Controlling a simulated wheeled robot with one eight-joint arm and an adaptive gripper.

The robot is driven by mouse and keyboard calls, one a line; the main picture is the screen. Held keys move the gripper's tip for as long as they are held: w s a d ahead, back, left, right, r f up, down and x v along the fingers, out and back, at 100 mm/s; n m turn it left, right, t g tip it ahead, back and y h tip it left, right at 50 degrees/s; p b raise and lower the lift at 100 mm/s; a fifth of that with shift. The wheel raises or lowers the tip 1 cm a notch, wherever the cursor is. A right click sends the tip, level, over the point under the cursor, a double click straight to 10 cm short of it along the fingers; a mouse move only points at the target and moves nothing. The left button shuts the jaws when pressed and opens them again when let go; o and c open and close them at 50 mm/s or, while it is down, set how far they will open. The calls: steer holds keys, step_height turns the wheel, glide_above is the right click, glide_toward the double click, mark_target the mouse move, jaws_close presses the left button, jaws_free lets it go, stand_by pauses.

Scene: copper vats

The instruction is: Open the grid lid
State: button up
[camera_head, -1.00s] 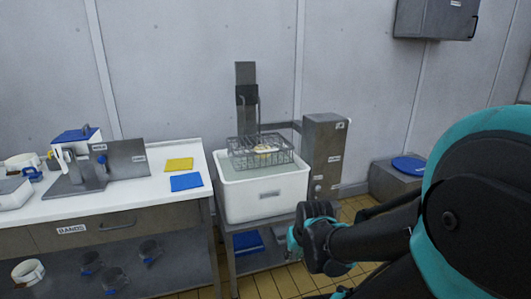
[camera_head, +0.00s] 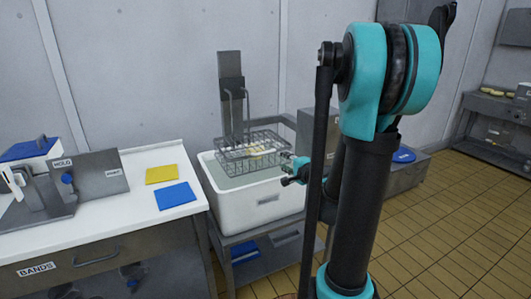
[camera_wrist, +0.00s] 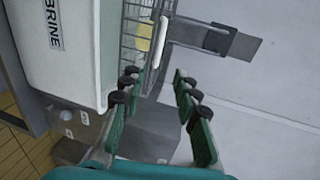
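A wire grid basket (camera_head: 250,153) hangs over the white brine tub (camera_head: 262,203) with pale yellow pieces inside. Its grid lid cannot be told apart clearly from the basket in the head view. In the wrist view the basket's grid (camera_wrist: 132,32) is at the top, with a pale yellow piece (camera_wrist: 144,38) behind it and a white bar (camera_wrist: 159,43), perhaps the lid's handle, along its edge. My gripper (camera_head: 285,169) is just right of the basket. In the wrist view my gripper (camera_wrist: 157,88) has its fingers apart, with nothing between them.
A grey upright bracket (camera_head: 231,85) stands behind the basket. A grey box housing (camera_wrist: 145,137) is close to my fingers in the wrist view. The counter (camera_head: 130,200) at left holds a yellow cloth (camera_head: 161,174) and a blue cloth (camera_head: 175,195). Open tiled floor (camera_head: 440,215) lies right.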

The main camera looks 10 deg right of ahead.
mark_target(265, 152)
steer(key=x, duration=1.6)
steer(key=shift+w+a, duration=0.1)
steer(key=shift+a, duration=0.05)
jaws_close()
